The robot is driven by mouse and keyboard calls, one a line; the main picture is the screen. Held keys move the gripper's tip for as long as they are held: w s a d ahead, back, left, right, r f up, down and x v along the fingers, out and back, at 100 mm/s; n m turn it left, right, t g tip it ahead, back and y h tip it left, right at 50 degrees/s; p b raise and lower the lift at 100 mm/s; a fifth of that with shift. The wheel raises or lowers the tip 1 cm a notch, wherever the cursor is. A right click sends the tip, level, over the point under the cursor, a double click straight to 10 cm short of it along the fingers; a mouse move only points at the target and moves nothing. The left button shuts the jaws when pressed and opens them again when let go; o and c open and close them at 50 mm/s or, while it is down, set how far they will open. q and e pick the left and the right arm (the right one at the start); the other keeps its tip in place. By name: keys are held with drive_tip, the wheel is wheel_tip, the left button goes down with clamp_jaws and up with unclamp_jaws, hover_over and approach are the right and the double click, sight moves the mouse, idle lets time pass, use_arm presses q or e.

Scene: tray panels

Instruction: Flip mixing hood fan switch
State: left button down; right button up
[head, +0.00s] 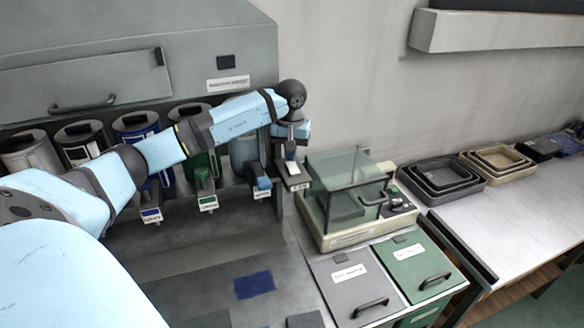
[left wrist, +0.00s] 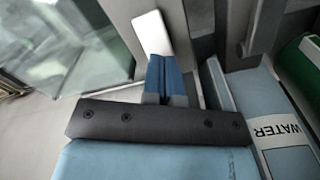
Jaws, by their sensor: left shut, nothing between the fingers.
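The grey-green mixing hood (head: 150,35) spans the upper left of the head view. A pale upright plate or paddle (head: 293,168) sits on a dark mount at the hood bay's right end; it looks like the switch, but I cannot read its label. In the left wrist view the pale plate (left wrist: 152,32) stands just beyond the fingertips. My left gripper (head: 291,146) points down at it, its blue fingers (left wrist: 162,72) shut and empty. They overlap the plate's lower edge in the picture; I cannot tell whether they touch. My right gripper is not in view.
Several labelled canisters stand under the hood, including a blue one marked WATER (left wrist: 285,140) beside my left gripper. A glass-sided box (head: 345,190) stands close to its right. Nested trays (head: 440,180) lie on the right bench. Open wall space lies above the glass box.

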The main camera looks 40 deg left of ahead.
use_arm(q)
drive_tip(key=shift+f+b, duration=0.6)
drive_tip(key=shift+f, duration=0.25)
idle(0.3)
drive_tip(key=shift+r, duration=0.15)
drive_tip(key=shift+r+p, duration=0.45)
drive_tip(key=shift+r, duration=0.15)
drive_tip(key=shift+r+p, duration=1.25)
drive_tip(key=shift+r, duration=1.55)
